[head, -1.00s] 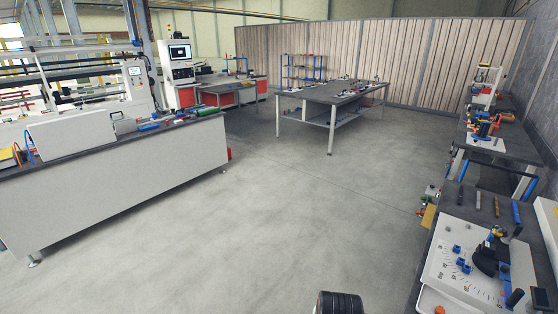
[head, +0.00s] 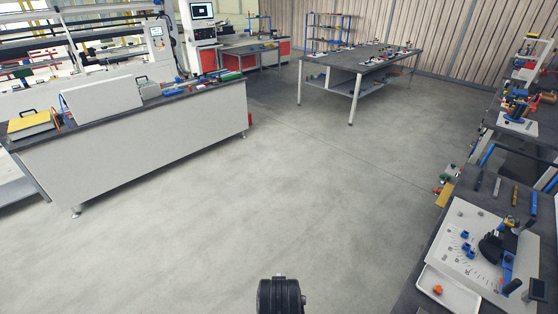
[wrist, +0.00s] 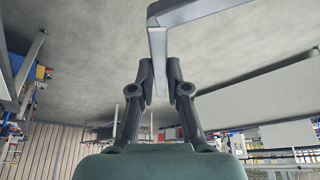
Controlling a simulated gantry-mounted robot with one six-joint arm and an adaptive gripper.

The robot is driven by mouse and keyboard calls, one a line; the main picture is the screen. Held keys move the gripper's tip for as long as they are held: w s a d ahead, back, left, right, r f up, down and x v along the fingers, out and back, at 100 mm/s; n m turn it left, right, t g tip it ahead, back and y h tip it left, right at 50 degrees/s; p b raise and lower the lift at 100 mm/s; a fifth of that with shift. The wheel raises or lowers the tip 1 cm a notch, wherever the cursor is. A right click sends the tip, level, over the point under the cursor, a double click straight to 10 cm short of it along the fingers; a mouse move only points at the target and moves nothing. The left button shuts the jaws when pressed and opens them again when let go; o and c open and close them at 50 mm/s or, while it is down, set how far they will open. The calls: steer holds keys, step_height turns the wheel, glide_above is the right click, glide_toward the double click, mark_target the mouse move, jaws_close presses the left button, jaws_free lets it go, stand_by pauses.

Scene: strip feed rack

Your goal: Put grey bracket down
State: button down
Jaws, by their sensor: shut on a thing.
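The grey bracket (wrist: 158,45) is an angled metal strip seen at the top middle of the wrist view, with one leg running off to the upper right. My gripper (wrist: 160,84) is shut on the lower end of its other leg, between the two dark fingers. Bare floor shows behind the bracket. In the head view only a dark round part of my arm shows at the bottom edge; the gripper and bracket are out of that view.
A long workbench (head: 165,140) stands at left, a grey table (head: 362,70) at the back. At right, a bench holds a white plate with a dark fixture (head: 460,240) and a white tray (head: 450,292) with an orange piece. The floor (head: 270,190) between is clear.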

steer(key=p+v, duration=1.5)
steer(key=v, duration=0.1)
steer(key=shift+r, duration=0.4)
steer(key=shift+w, duration=0.2)
